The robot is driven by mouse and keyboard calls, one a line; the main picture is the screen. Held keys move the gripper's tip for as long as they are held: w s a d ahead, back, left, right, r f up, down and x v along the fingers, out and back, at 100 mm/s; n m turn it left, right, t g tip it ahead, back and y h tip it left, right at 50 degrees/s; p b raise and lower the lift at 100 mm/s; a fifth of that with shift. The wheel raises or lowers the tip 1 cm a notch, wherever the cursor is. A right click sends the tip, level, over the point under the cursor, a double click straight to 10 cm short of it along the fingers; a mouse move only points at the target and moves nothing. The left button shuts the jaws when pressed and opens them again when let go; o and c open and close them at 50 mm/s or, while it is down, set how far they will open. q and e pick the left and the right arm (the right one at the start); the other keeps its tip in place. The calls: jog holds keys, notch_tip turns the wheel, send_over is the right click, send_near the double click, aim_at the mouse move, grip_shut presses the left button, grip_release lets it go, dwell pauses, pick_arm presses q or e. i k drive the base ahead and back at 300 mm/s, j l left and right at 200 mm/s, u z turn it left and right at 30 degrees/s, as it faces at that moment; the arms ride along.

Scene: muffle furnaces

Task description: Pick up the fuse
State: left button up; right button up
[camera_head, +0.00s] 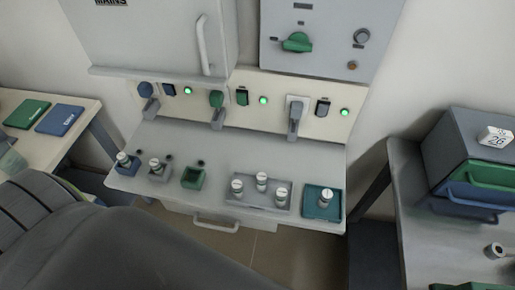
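Several fuses with white caps and grey bodies stand upright on the bench (225,165) below the wall panel. Three fuses, a left one (237,188), a middle one (262,181) and a right one (281,196), stand on a grey tray (258,207). One fuse (325,197) stands on a teal tray (313,212). One fuse (123,159) is in a blue holder, and another (155,166) is in a grey holder. The green holder (193,178) looks empty. Neither gripper is in view; a large dark arm part of mine covers the lower left.
The wall panel has three plugs, switches and lit green lamps (263,100). A grey cabinet (155,35) and a box with a green knob (297,42) hang above. A right table holds drawers (470,165) and a small cylinder (495,250). A left table carries green and blue pads (60,119).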

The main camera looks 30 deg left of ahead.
aim_at(237, 185)
jog(key=k+l+u, duration=0.15)
jog(key=u, duration=1.35)
